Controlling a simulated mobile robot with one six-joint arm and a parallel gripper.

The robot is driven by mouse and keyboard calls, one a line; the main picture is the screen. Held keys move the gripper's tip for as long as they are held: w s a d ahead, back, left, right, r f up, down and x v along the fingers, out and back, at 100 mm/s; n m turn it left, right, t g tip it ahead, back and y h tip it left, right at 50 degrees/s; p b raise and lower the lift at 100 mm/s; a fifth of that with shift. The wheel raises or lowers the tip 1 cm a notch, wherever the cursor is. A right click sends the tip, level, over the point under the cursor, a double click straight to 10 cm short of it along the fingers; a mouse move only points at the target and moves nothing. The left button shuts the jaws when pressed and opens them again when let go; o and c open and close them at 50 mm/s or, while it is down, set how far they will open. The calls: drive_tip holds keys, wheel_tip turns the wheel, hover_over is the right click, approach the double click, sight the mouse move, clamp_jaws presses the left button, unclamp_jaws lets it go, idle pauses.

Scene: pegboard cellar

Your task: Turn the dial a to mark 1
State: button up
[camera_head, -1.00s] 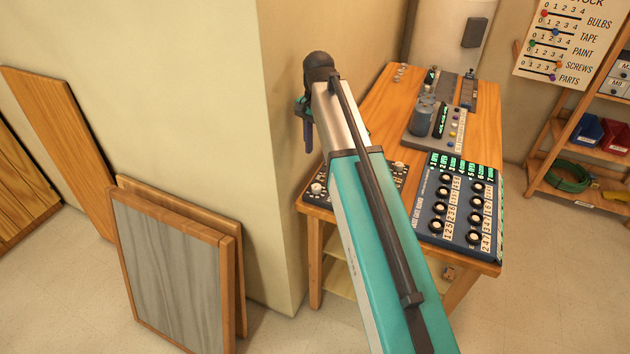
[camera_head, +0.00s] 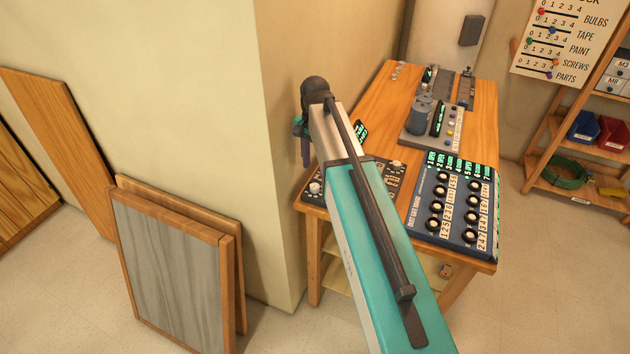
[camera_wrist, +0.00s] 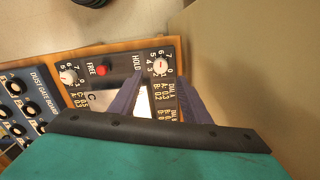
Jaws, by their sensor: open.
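The dark dial panel (camera_head: 375,172) lies at the near left corner of the wooden bench, partly hidden behind my arm. In the wrist view it has a white knob (camera_wrist: 160,65) with a numbered scale at the upper right and a second white knob (camera_wrist: 68,77) at the left. A red button (camera_wrist: 102,71) sits between "FREE" and "HOLD". In the head view, my gripper (camera_head: 306,148) is beside the wall corner.
A blue dust gate board (camera_head: 452,212) with several knobs lies right of the panel. Grey devices (camera_head: 425,118) stand farther back on the bench (camera_head: 376,113). A cream wall (camera_head: 275,90) rises close to my gripper's left. Framed boards (camera_head: 170,270) lean at its foot.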

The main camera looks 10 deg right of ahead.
sight(315, 186)
drive_tip(key=shift+f+p, duration=1.15)
drive_tip(key=shift+f, duration=2.85)
drive_tip(key=c, duration=0.9)
drive_tip(key=shift+d, duration=0.2)
drive_tip(key=shift+c, duration=0.7)
drive_tip(key=shift+a, duration=0.1)
